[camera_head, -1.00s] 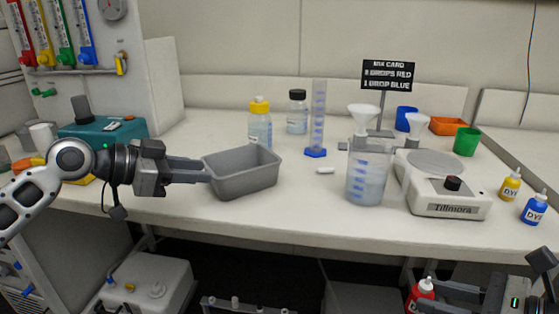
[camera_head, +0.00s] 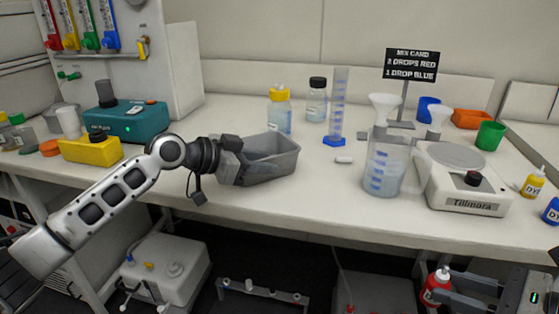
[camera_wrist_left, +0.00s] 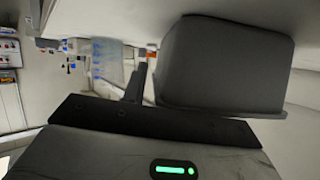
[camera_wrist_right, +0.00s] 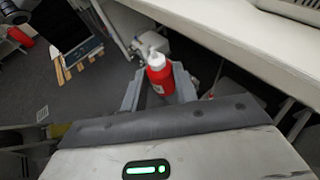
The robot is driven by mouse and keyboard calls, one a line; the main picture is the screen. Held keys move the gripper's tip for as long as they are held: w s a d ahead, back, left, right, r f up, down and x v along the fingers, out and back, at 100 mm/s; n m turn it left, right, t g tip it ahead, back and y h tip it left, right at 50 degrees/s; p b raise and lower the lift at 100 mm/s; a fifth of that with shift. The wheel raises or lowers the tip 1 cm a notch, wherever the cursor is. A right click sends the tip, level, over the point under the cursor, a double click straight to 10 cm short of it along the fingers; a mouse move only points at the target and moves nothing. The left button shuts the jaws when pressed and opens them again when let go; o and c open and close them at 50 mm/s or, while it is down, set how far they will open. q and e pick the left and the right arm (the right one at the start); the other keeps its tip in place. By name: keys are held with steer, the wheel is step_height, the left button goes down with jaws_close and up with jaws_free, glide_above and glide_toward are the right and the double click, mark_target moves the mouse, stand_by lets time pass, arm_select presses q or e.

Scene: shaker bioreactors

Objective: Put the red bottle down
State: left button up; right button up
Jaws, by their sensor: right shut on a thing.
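The red bottle (camera_head: 437,286) has a white nozzle tip. It is held upright by my right gripper (camera_head: 440,294), low in front of the bench edge at the lower right of the head view. In the right wrist view the red bottle (camera_wrist_right: 160,76) stands between the two fingers (camera_wrist_right: 158,92), which are shut on it. My left gripper (camera_head: 262,172) is at the front left of a grey tray (camera_head: 270,168). In the left wrist view the tray (camera_wrist_left: 225,65) is close beside its fingers; whether they touch it or are parted is unclear.
On the bench, a beaker (camera_head: 385,168) stands beside the scale (camera_head: 465,185). The yellow dye bottle (camera_head: 533,182) and blue dye bottle (camera_head: 552,210) are at the right edge. A small white piece (camera_head: 343,160) lies mid-bench. Bare bench shows in front of the beaker.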

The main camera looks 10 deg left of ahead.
arm_select(q)
jaws_close()
arm_select(e)
steer(key=w+a+r+m+t+h, duration=0.1)
steer(key=w+a+r, duration=0.3)
steer(key=w+r, duration=0.45)
steer(key=w+a+r+m, duration=0.1)
steer(key=w+a+r, duration=0.4)
steer(key=w+r, duration=0.4)
steer(key=w+a+r+n+g+y, duration=0.1)
steer(key=w+a, duration=0.2)
steer(key=a, duration=0.9)
steer(key=w+a+n+g+y, duration=0.1)
steer(key=w+a+n, duration=0.15)
steer(key=a, duration=1.05)
steer(key=shift+m, duration=0.35)
steer(key=shift+w+f, duration=0.2)
steer(key=shift+f, duration=1.5)
steer(key=shift+w+f, duration=0.15)
steer(key=shift+f, duration=1.55)
steer(key=shift+w+f, duration=0.2)
steer(key=shift+f, duration=1.5)
